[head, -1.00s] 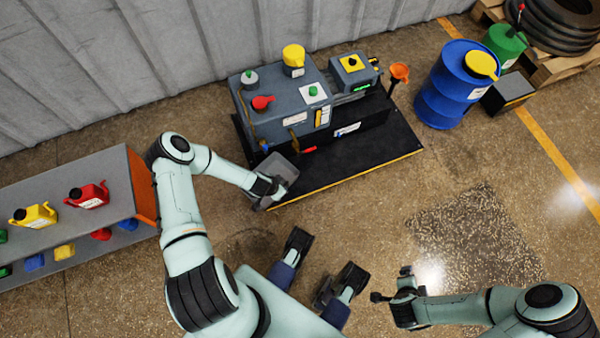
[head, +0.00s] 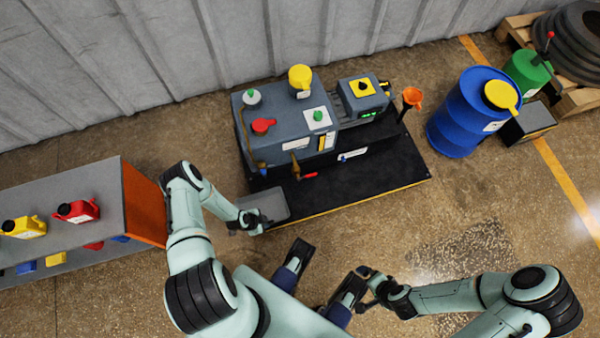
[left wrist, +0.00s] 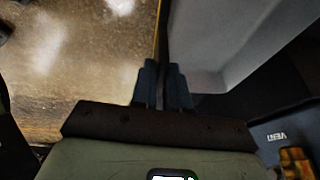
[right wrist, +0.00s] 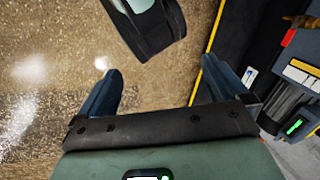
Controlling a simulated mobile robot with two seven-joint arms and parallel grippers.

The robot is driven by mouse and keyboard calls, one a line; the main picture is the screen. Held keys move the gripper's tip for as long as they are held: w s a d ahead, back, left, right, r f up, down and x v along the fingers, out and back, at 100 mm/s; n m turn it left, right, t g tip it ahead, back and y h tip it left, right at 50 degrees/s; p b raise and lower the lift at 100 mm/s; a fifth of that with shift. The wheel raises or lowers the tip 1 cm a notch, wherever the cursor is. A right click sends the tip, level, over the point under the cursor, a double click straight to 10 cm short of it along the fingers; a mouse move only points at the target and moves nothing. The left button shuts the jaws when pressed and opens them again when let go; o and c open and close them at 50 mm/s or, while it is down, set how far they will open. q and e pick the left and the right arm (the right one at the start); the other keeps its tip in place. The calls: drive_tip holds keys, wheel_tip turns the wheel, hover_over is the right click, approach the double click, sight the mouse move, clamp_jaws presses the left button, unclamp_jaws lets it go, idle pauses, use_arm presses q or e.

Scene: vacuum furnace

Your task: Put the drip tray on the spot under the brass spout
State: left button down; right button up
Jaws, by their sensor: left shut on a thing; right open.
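The grey drip tray (head: 268,204) is at the left front corner of the machine's black base (head: 350,192). It also fills the upper right of the left wrist view (left wrist: 220,45). My left gripper (head: 252,222) is shut on its near left edge; I cannot tell whether the tray touches the base. A brass fitting (head: 294,162), apparently the spout, is on the machine's front, right of and behind the tray. No marked spot can be made out. My right gripper (right wrist: 158,88) is open and empty, well right of the tray.
A red-handled valve (head: 308,175) projects from the machine front. An orange-ended shelf (head: 143,205) with canisters stands left, close to my left arm. A blue drum (head: 465,115) and an orange funnel (head: 412,97) are right.

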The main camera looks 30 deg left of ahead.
use_arm(q)
drive_tip(key=shift+b, duration=0.45)
drive_tip(key=shift+w+d+r, duration=0.1)
drive_tip(key=shift+w+d, duration=0.1)
drive_tip(key=shift+w, duration=0.05)
drive_tip(key=w+d+f+b, duration=0.1)
drive_tip(key=w+d+b, duration=0.1)
drive_tip(key=w+d, duration=0.2)
drive_tip(key=w+d+f+b, duration=0.1)
drive_tip(key=w+d, duration=0.4)
drive_tip(key=w, duration=0.6)
drive_tip(key=shift+f+b, duration=0.4)
drive_tip(key=shift+f, duration=0.25)
use_arm(e)
drive_tip(key=w+d+f+h, duration=0.1)
drive_tip(key=w+d+f, duration=0.2)
drive_tip(key=f, duration=0.3)
drive_tip(key=shift+w+d+f+m+t, duration=0.2)
drive_tip(key=shift+d+f+m+t, duration=0.1)
drive_tip(key=shift+f+t, duration=0.1)
use_arm(q)
drive_tip(key=shift+d, duration=0.1)
